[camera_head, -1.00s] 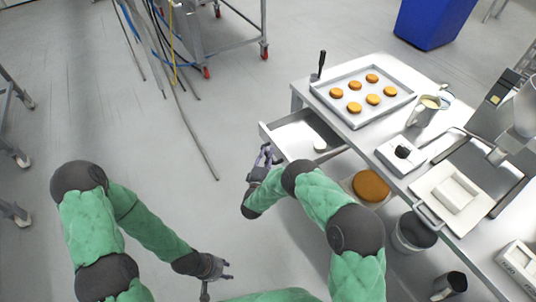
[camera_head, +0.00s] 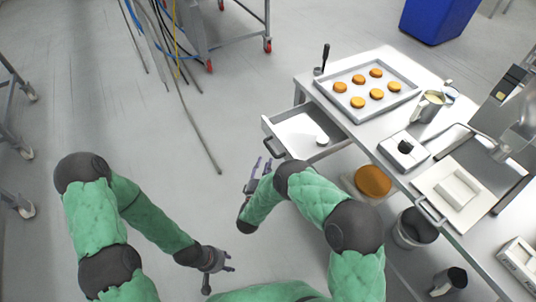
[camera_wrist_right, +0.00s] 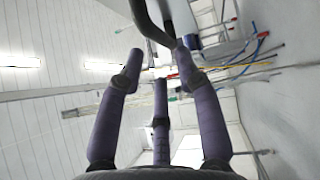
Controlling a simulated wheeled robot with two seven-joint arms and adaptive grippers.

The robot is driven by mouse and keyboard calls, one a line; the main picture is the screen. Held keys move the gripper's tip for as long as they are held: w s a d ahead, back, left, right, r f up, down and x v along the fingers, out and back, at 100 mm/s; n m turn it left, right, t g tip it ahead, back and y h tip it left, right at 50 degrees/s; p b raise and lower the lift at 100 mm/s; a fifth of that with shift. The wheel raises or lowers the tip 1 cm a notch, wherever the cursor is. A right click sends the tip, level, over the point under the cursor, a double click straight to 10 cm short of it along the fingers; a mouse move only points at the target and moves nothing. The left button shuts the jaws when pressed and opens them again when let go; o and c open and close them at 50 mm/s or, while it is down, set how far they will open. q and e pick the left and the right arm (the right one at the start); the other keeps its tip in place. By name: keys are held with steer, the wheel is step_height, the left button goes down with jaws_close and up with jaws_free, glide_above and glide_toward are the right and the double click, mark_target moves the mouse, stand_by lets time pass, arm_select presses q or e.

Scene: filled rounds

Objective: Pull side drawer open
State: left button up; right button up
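The side drawer (camera_head: 285,137) is pulled out from the left side of the steel table (camera_head: 350,135). It is a shallow grey tray with a small white round item (camera_head: 322,140) inside. My right gripper (camera_head: 262,167) is just outside the drawer's front edge, with its fingers spread and nothing between them. In the right wrist view its purple fingers (camera_wrist_right: 160,75) are apart, and a dark curved bar (camera_wrist_right: 152,22) passes near the tips; I cannot tell if they touch. My left gripper (camera_head: 228,262) is low over the floor, away from the table, with fingers apart and empty.
A bucket (camera_head: 414,228) and an orange-brown round (camera_head: 372,181) are below.

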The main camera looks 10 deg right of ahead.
steer(key=shift+v, duration=2.15)
steer(key=s+d+f+m+g+y+p, duration=0.15)
steer(key=s+f+m+g+y, duration=0.25)
steer(key=f+m+g+y, duration=0.6)
steer(key=s+m+g+y, duration=0.2)
steer(key=s+m+g, duration=0.5)
steer(key=s, duration=1.5)
steer(key=shift+s+d+f, duration=0.25)
steer(key=shift+s, duration=0.05)
